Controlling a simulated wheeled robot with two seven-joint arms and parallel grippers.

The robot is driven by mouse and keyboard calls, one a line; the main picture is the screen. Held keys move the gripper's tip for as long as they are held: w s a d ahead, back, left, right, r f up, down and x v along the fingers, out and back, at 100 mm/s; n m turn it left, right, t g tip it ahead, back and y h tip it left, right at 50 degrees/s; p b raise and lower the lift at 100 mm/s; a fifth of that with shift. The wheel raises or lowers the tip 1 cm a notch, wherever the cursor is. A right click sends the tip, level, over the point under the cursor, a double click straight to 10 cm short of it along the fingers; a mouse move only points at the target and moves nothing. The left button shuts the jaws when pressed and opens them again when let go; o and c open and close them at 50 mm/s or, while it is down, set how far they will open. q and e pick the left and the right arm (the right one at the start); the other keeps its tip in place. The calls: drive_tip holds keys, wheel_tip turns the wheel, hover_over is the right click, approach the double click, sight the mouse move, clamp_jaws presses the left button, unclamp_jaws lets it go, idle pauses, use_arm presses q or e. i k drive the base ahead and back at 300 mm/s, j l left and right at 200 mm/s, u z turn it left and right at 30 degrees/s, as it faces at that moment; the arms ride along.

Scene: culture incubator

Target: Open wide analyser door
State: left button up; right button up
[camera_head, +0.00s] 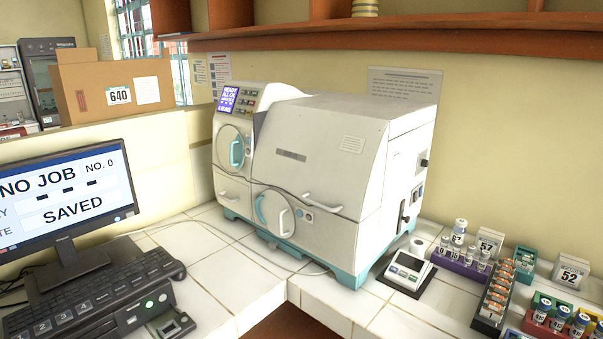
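The white analyser (335,150) stands on the tiled counter in the corner, on a teal base. Its wide front door (305,155) is a large sloping white panel that looks shut, with a white bar handle (322,203) along its lower edge. A small round door (274,214) with a curved handle sits below it and looks shut. Another round door (231,147) with a teal handle is on the narrower left section, under a lit purple screen (228,100). Neither of my grippers shows in this view.
A monitor (70,200) and keyboard (90,290) stand at the left. A small scale-like device (407,272) sits close to the analyser's right front. Racks of vials (463,262) and numbered cards (570,272) fill the right counter. A wooden shelf (400,36) runs above. Tiles before the analyser are mostly clear.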

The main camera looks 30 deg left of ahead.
sight(337, 160)
drive_tip(key=u, duration=0.65)
